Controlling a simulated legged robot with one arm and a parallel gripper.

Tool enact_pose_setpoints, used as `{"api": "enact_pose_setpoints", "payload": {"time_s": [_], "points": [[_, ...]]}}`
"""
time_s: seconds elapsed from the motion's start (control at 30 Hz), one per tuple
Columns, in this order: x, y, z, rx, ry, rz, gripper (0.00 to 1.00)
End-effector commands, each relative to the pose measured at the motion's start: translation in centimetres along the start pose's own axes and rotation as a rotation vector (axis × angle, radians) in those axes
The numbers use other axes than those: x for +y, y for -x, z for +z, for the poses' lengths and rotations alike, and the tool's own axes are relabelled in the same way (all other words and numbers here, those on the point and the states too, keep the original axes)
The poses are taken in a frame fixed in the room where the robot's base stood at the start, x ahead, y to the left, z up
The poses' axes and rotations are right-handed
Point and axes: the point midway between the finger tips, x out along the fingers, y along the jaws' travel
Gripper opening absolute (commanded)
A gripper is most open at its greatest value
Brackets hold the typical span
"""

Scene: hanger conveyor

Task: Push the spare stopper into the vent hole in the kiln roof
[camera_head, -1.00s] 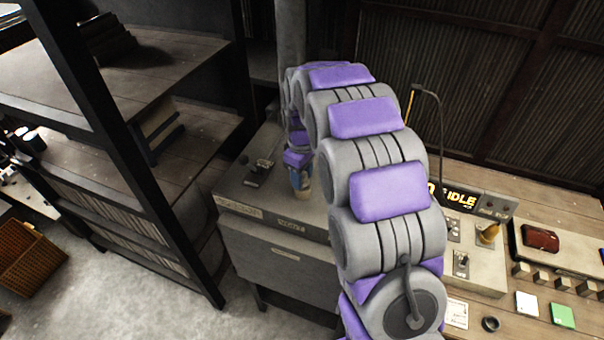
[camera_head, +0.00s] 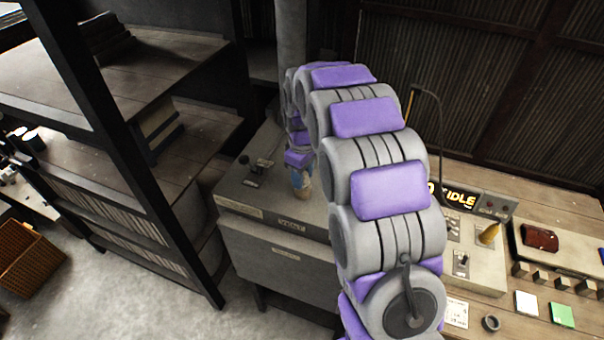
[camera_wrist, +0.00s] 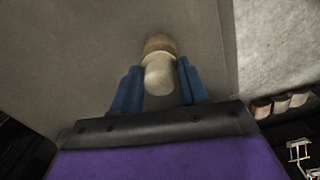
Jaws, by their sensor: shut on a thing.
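The kiln (camera_head: 280,262) is a grey box with a flat grey roof, left of my arm in the head view. My gripper (camera_head: 301,178) is over the roof's right part, pointing down. In the wrist view its blue fingers (camera_wrist: 159,88) are shut on the stopper (camera_wrist: 159,76), which has a pale rounded near end and a tan-brown part beyond. In the head view the stopper (camera_head: 304,190) is a small tan patch by the fingertips. The grey roof (camera_wrist: 60,60) fills much of the wrist view. I see no vent hole. I cannot tell whether the stopper touches the roof.
Small dark fittings (camera_head: 254,175) stand on the roof's left part. A dark-framed shelf unit (camera_head: 130,140) is to the left. A wooden bench with a control panel (camera_head: 463,199) reading IDLE is to the right. A brown basket (camera_head: 30,260) is on the floor at left.

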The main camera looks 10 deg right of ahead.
Motion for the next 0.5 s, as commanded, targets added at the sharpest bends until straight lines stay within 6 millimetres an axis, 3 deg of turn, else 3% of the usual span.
{"api": "enact_pose_setpoints", "payload": {"time_s": [0.5], "points": [[0.00,-0.73,0.00,0.000,0.000,0.000,0.12]]}}
